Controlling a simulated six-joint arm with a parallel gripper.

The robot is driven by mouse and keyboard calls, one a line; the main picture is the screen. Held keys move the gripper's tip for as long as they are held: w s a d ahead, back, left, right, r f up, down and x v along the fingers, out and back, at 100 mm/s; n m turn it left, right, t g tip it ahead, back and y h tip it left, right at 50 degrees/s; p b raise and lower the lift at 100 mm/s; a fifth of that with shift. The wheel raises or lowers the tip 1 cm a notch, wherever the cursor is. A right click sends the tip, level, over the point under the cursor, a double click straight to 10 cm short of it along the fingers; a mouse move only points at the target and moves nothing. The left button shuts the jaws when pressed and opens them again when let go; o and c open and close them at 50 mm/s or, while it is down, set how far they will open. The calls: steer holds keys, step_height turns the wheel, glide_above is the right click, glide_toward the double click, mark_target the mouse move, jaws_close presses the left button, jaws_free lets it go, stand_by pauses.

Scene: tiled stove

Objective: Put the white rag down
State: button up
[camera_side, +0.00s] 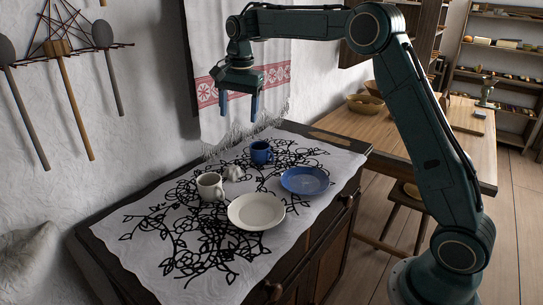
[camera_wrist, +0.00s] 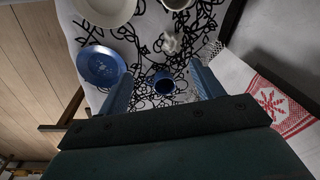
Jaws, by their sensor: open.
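A small crumpled white rag (camera_side: 233,172) lies on the patterned cloth, between the white mug (camera_side: 210,186) and the blue mug (camera_side: 261,152). The rag also shows in the wrist view (camera_wrist: 171,43), near the top middle. My gripper (camera_side: 239,112) is open and empty, fingers pointing down, well above the cloth and the rag. In the wrist view my gripper (camera_wrist: 160,70) has its two blue fingers apart, with the blue mug seen between them. I cannot tell whether the rag touches the white mug.
A blue plate (camera_side: 305,180) and a white plate (camera_side: 256,211) lie on the black-patterned white cloth (camera_side: 150,255) over a dark cabinet. A white towel with a red band (camera_side: 218,120) hangs on the wall behind my gripper. A wooden table with bowls (camera_side: 365,104) stands at the back.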

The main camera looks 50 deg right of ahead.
steer(key=s+a+r+n+t, duration=0.1)
steer(key=s+a+r+n, duration=0.2)
steer(key=s, duration=0.6)
steer(key=s+a+r+n+t, duration=0.15)
steer(key=s+r+n, duration=0.3)
steer(key=s, duration=0.45)
steer(key=s+a+f+n+t, duration=0.1)
steer(key=s+f+n, duration=0.2)
steer(key=s, duration=0.6)
steer(key=s+a+f+n+t, duration=0.1)
steer(key=s+f+n, duration=0.2)
steer(key=s, duration=0.7)
steer(key=shift+f, duration=0.5)
steer(key=shift+o, duration=0.5)
steer(key=shift+a+n, duration=0.1)
steer(key=shift+n, duration=0.15)
steer(key=shift+w+r, duration=0.1)
